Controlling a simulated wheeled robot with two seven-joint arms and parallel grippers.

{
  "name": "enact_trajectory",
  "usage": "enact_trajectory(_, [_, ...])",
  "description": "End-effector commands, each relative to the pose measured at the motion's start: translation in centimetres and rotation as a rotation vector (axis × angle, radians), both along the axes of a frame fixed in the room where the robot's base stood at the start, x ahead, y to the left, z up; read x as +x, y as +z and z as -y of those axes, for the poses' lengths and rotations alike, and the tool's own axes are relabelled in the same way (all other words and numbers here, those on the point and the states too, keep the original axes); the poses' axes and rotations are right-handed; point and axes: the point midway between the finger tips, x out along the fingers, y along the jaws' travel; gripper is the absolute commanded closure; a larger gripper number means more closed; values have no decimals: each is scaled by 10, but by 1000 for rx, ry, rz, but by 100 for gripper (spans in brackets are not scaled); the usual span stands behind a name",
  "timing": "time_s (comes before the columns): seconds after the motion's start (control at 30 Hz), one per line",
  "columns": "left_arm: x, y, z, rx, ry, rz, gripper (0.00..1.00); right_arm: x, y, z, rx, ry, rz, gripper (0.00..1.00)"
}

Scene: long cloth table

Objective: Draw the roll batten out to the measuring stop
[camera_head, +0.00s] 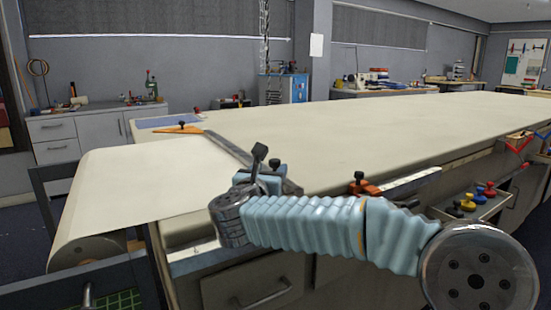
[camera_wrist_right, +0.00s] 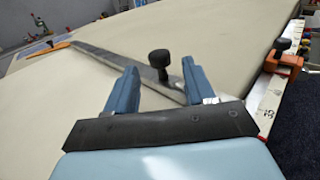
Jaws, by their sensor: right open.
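The roll batten is a grey metal bar (camera_head: 228,147) lying aslant across the cream cloth. Its near end is partly hidden by my right gripper in the head view. A black knob stands on the bar; in the wrist view this knob (camera_wrist_right: 158,58) appears between my finger tips. My right gripper (camera_head: 271,172) is open, with two blue fingers (camera_wrist_right: 158,68) over the near part of the bar; I cannot tell whether they touch it. The orange stop (camera_head: 362,186) with a black knob sits on the white measuring rule (camera_head: 412,182) at the front edge, also seen as the orange stop (camera_wrist_right: 284,66) in the wrist view.
The cloth roll (camera_head: 88,252) hangs at the table's left end. An orange piece (camera_head: 178,129) lies at the bar's far end. A tray with coloured knobs (camera_head: 468,204) juts out at the front right. The cloth to the right of the bar is clear.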

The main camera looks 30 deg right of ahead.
Motion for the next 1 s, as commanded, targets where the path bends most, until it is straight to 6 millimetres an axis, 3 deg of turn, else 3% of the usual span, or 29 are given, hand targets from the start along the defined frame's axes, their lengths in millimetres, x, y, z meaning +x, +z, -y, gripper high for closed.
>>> enact_trajectory(0.3, [0, 15, 1, -1, -3, -1, 56, 36, 1, 34, 1, -1, -1, 46])
enact_trajectory(0.67, [0, 15, 1, -2, -3, -1, 56, 41, 0, 38, 0, 0, 0, 46])
enact_trajectory(1.0, [0, 15, 1, -1, -3, -1, 56, 41, 0, 38, 0, 0, 0, 97])
